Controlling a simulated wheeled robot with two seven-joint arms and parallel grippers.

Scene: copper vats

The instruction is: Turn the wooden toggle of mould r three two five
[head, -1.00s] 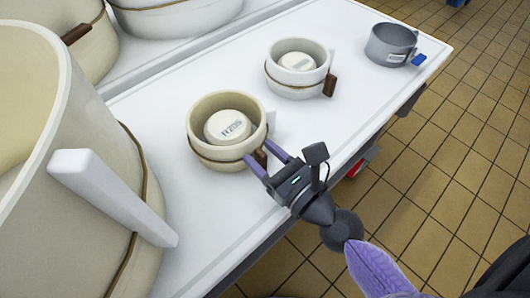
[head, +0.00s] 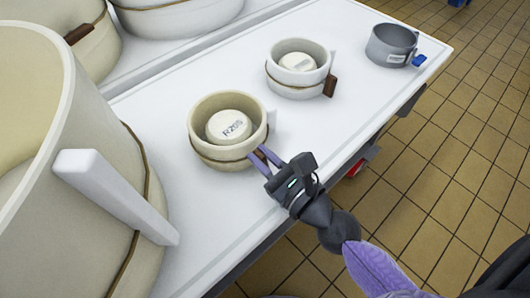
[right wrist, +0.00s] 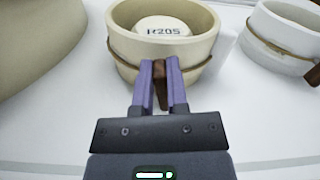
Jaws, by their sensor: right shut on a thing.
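A round cream mould (head: 220,158) with a cord around it stands on the white table. The label on its inner disc looks like R205; I cannot read it as R325. It also shows in the right wrist view (right wrist: 122,60). Its brown wooden toggle (right wrist: 161,88) is at the near side, between my fingers. My right gripper (head: 259,155) is shut on this toggle, its purple fingers also seen in the right wrist view (right wrist: 160,66). The toggle looks upright there and is mostly hidden by the fingers in the head view. My left gripper is not in view.
A smaller white mould (head: 293,88) with a brown toggle (head: 330,86) stands behind to the right; its label is unreadable. A grey pot (head: 388,48) with a blue tag (head: 418,60) is at the far corner. A large cream vat (head: 95,215) with a white handle fills the left.

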